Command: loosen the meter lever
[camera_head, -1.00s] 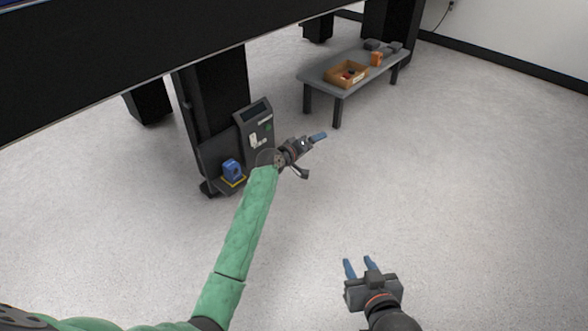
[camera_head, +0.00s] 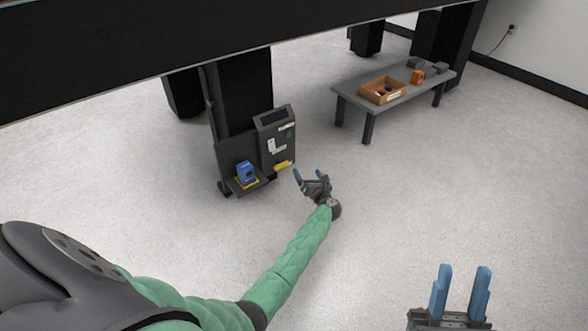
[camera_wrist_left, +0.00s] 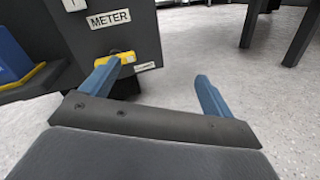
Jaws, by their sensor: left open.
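The meter cabinet (camera_head: 276,140) is a dark grey box with a screen, standing against a black column; its METER label shows in the left wrist view (camera_wrist_left: 108,19). The meter lever (camera_head: 284,165) is a yellow bar low on its front; in the left wrist view the lever (camera_wrist_left: 122,57) is partly hidden behind a blue finger. My left gripper (camera_head: 310,176) is open and empty, to the right of the lever, with its fingers (camera_wrist_left: 154,84) towards the cabinet. I cannot tell whether a finger touches the lever. My right gripper (camera_head: 461,290) is open and empty at lower right.
A blue device (camera_head: 246,171) sits on a yellow-edged shelf left of the cabinet. A low grey table (camera_head: 351,92) at upper right bears a cardboard box (camera_head: 383,90) and an orange item (camera_head: 417,77). A large black slab (camera_head: 150,50) overhangs. The floor in front is clear.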

